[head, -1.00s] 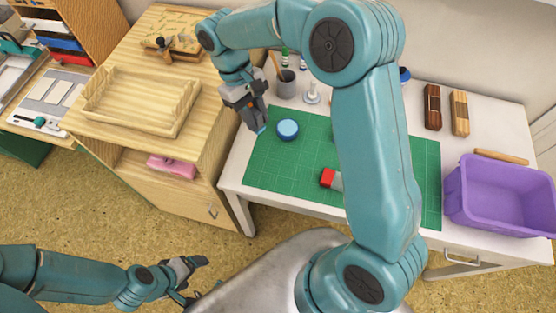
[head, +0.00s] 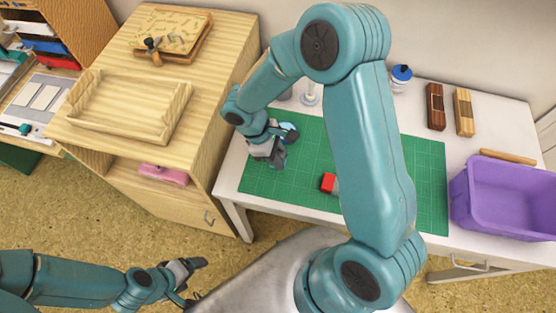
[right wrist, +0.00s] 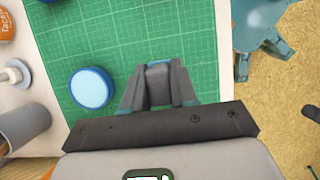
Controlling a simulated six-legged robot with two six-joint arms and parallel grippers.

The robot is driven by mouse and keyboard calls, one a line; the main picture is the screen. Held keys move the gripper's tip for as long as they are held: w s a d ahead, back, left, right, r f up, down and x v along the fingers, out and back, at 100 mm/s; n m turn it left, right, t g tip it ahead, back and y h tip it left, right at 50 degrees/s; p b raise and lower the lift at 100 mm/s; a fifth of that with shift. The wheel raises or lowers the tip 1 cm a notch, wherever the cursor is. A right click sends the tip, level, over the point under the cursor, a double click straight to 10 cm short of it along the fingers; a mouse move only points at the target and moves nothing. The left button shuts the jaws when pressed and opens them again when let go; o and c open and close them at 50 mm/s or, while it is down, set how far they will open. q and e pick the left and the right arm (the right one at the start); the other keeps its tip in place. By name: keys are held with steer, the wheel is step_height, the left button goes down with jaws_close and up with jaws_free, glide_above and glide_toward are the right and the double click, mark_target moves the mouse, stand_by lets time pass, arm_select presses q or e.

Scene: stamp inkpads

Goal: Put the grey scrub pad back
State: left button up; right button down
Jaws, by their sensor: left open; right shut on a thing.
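My right gripper (head: 279,160) is shut on a small grey block, which looks like the grey scrub pad (right wrist: 158,82). In the right wrist view the pad sits between the fingers, over the green cutting mat (head: 420,190). I cannot tell whether the pad touches the mat. A round blue-lidded tin (right wrist: 91,88) lies on the mat beside the gripper; in the head view the arm mostly hides it. My left gripper (head: 190,279) is open and empty, low at the left, away from the table.
A red block (head: 328,183) lies on the mat, partly behind my arm. A purple bin (head: 490,205) stands at the right, near two wooden blocks (head: 436,107). A blue-lidded jar (head: 401,78) stands at the back. An empty wooden tray (head: 130,105) rests on the cabinet.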

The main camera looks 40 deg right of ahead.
step_height(320, 180, down, 3)
steer(key=shift+f, duration=0.1)
steer(key=shift+w+f, duration=0.1)
steer(key=shift+f, duration=0.3)
steer(key=shift+f, duration=0.15)
steer(key=c, duration=0.9)
jaws_free()
